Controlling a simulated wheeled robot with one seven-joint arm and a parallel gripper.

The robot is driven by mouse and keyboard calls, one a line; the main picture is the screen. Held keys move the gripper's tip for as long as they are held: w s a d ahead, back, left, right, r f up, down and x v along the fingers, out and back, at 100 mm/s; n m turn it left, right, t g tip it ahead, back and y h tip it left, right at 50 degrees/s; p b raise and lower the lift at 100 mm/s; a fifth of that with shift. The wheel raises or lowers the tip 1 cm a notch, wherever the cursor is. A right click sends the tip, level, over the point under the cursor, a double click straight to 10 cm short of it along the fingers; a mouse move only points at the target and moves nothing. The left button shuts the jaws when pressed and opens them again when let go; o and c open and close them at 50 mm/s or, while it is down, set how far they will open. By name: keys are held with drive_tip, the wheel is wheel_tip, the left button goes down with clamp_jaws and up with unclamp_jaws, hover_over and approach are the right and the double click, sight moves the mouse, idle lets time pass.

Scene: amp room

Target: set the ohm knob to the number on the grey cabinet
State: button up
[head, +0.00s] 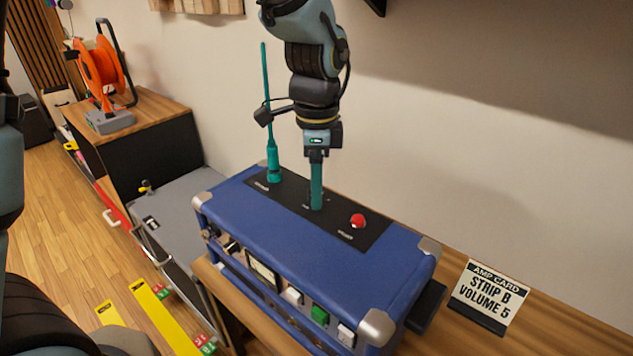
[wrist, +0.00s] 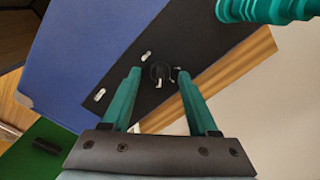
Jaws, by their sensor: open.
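The blue amp (head: 290,245) stands on a wooden bench, with a black panel (head: 372,236) on its top. My gripper (head: 316,206) points down at the middle of this panel and hides what is under it in the head view. In the wrist view a small dark knob (wrist: 160,71) with a pale mark sits on the panel, between my two open teal fingers. I cannot read its label, so I cannot tell if it is the ohm knob. A low grey cabinet (head: 190,205) stands left of the amp; no number is readable on it.
A teal rod (head: 271,160) stands upright left of my gripper, and a red button (head: 358,220) lies right of it. The amp's front has a meter (head: 263,272) and a green button (head: 320,314). A card (head: 490,297) on the bench reads "AMP CARD STRIP B VOLUME 5".

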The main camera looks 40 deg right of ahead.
clamp_jaws()
idle(0.5)
